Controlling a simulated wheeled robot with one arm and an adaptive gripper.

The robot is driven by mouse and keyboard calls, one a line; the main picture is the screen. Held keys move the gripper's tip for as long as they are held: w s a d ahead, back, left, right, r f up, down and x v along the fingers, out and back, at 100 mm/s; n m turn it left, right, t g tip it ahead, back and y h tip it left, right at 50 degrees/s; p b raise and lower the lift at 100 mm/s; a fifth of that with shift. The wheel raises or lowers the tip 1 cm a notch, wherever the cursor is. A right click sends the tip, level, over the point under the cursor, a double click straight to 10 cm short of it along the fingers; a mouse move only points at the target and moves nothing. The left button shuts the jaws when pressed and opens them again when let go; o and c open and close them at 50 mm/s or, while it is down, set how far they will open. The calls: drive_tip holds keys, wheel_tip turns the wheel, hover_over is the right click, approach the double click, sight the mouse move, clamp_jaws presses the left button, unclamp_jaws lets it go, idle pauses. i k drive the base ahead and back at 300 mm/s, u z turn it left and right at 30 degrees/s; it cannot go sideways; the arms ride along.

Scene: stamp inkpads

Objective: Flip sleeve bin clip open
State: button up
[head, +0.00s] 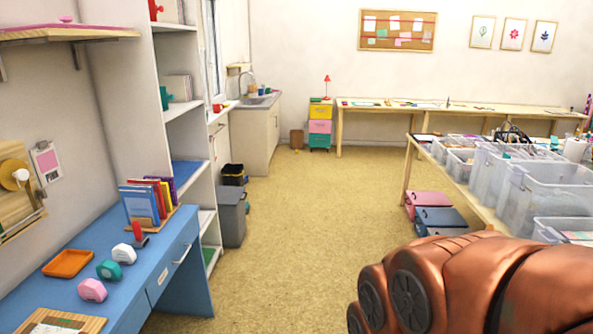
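Clear plastic bins (549,190) stand in a group on the wooden table at the right. Some hold contents that I cannot make out. I cannot tell which container is the sleeve bin, and no clip is clear at this size. A copper-coloured part of my own arm fills the lower right and hides part of the table's near end. My gripper's fingers do not show.
A blue desk (185,236) at the left bears an orange tray (68,263), tape dispensers (109,270) and books (142,204). A grey bin (232,219) stands beside the shelves. Pink and blue boxes (428,204) sit under the right table. The middle floor is clear.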

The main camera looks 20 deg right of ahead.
sight(481, 154)
drive_tip(key=z, duration=0.95)
drive_tip(key=i, duration=0.95)
drive_tip(key=z, duration=0.4)
drive_tip(key=i, duration=1.95)
drive_tip(key=u, duration=0.3)
